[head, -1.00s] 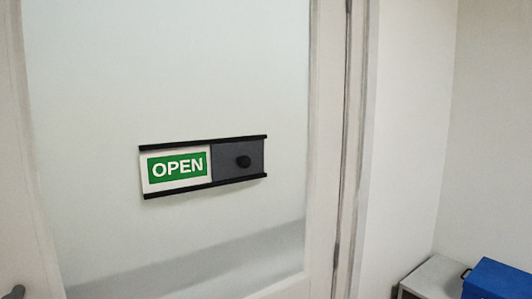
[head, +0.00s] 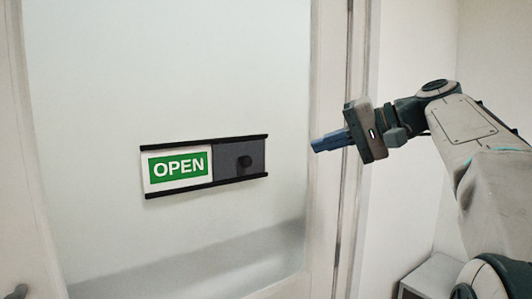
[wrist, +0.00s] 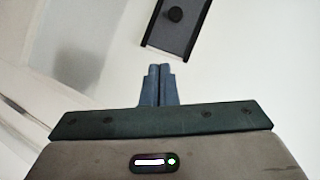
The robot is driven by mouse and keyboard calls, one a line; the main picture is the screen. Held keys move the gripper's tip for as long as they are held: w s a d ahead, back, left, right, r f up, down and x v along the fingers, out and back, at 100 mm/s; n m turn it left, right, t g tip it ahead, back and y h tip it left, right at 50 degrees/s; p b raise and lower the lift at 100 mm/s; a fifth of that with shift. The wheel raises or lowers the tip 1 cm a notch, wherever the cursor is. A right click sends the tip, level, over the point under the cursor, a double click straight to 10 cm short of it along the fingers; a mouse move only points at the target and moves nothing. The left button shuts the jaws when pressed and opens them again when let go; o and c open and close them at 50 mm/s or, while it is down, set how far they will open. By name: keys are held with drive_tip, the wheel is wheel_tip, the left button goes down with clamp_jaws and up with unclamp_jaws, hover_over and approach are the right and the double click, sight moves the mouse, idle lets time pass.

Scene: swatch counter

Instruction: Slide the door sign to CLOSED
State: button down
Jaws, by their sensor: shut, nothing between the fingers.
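The door sign (head: 179,168) is mounted on the frosted glass of the door. Its left part shows OPEN in white on green. Its right part is a dark grey slider panel (head: 227,168) with a round black knob (head: 244,162), between black top and bottom rails. My gripper (head: 314,145) is shut and empty, to the right of the sign and apart from it, pointing left. In the wrist view my shut fingers (wrist: 158,68) show at the centre, with the knob (wrist: 175,14) and grey panel (wrist: 170,35) beyond them near the top edge.
The door frame (head: 330,60) runs upright behind my gripper. A door handle (head: 14,292) is at the lower left. A grey-white cabinet (head: 432,272) stands at the lower right, partly hidden by my arm. The glass around the sign is clear.

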drive_tip(key=shift+d+r+n+y, duration=0.15)
drive_tip(key=shift+r+n+y, duration=0.2)
drive_tip(key=shift+r, duration=0.9)
drive_tip(key=shift+w, duration=0.1)
drive_tip(key=p, duration=0.1)
approach(243, 161)
drive_tip(key=shift+w+a+f, duration=0.85)
drive_tip(key=shift+w+a, duration=1.05)
drive_tip(key=shift+w, duration=0.55)
